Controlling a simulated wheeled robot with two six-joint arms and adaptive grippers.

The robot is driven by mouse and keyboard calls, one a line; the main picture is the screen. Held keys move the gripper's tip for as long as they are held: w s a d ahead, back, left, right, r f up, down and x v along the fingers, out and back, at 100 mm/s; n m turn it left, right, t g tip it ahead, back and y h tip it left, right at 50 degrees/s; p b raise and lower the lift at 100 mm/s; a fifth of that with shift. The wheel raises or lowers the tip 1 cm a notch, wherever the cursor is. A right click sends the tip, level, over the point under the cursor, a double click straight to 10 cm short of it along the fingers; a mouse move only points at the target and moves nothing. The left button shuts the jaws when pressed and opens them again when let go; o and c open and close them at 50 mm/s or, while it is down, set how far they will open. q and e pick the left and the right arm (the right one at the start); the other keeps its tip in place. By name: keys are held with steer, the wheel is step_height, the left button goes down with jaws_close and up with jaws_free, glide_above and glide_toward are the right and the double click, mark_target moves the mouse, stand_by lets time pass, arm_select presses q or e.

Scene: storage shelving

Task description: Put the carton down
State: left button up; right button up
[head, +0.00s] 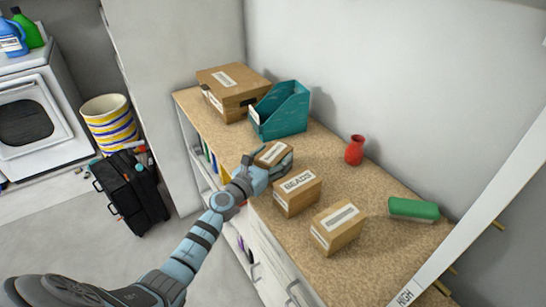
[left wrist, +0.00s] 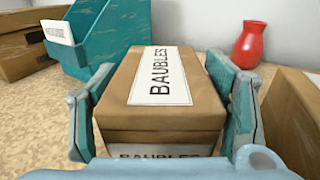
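A small brown carton (left wrist: 165,95) with a white label reading "BAUBLES" sits between the fingers of my left gripper (left wrist: 163,115). The same carton shows in the head view (head: 273,153) near the front edge of the shelf top (head: 375,275). My left gripper (head: 270,170) has a finger on each side of the carton. In the left wrist view both fingers stand close along the carton's sides, and the right one looks pressed against it. The carton looks level and at or just above the shelf top; its underside is hidden. My right gripper is not in view.
A carton marked "BEADS" (head: 298,194) stands close to the right of the held carton, with another carton (head: 337,228) beyond it. A teal bin (head: 281,112) and a large box (head: 233,90) are behind left. A red vase (head: 355,150) and green object (head: 413,208) stand along the wall.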

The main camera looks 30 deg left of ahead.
arm_select(q)
steer(key=shift+r, duration=0.1)
steer(key=shift+s, duration=0.15)
steer(key=s, duration=0.3)
steer(key=s+a, duration=0.1)
steer(key=s, duration=0.7)
steer(key=shift+s+a+p, duration=0.25)
steer(key=shift+p, duration=0.15)
steer(key=shift+s, duration=0.1)
